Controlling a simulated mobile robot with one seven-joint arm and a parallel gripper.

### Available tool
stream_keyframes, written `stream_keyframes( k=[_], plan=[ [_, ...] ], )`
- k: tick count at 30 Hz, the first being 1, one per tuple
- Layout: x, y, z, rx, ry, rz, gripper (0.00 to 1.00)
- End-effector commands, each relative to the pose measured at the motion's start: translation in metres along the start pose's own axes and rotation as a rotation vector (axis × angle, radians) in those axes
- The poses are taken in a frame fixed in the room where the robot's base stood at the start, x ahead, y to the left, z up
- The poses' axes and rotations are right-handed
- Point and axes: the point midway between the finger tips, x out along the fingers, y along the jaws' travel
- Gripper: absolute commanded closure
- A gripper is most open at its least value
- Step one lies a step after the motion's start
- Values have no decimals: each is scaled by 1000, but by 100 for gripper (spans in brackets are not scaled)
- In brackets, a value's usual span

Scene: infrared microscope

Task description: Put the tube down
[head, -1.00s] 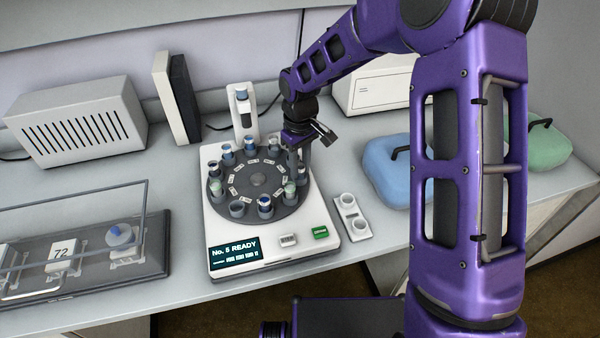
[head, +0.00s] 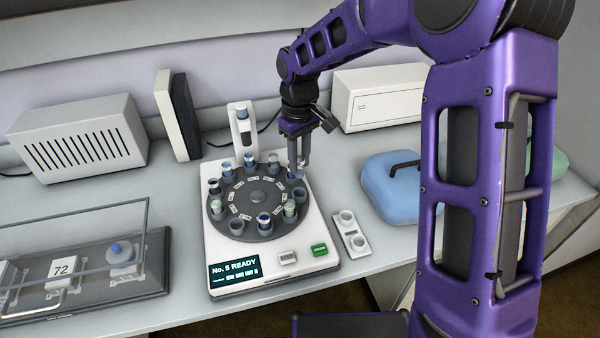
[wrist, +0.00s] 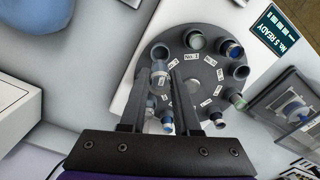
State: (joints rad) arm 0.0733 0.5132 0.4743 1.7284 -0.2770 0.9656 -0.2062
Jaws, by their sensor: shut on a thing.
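The tube (wrist: 158,76), with a bluish cap, shows between the two fingers in the wrist view. My gripper (wrist: 161,72) is shut on it; in the head view my gripper (head: 298,168) points down at the right rim of the round dark carousel (head: 240,228). The fingers partly hide the tube, and I cannot tell whether its lower end is inside a holder. Other tubes with blue, dark and green tops stand around the carousel, such as a green-topped tube (head: 290,209). An empty-looking holder (wrist: 159,51) shows just beyond the fingertips in the wrist view.
The carousel's white base has a display (head: 234,270) reading "No. 5 READY" and a green button (head: 319,249). A small two-cup block (head: 350,232) stands to its right. A blue case (head: 388,185) lies further right. A dispenser stand (head: 242,127) rises behind.

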Motion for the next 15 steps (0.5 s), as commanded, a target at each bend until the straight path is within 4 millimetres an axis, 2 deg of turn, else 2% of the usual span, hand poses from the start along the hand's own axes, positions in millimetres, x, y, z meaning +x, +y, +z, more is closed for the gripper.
stream_keyframes(
  k=[2,5,15],
  plan=[
    [-10,2,2,13,-1,-1,100],
    [-11,9,13,76,-6,-4,100],
    [20,58,87,518,-7,-6,100]
  ],
)
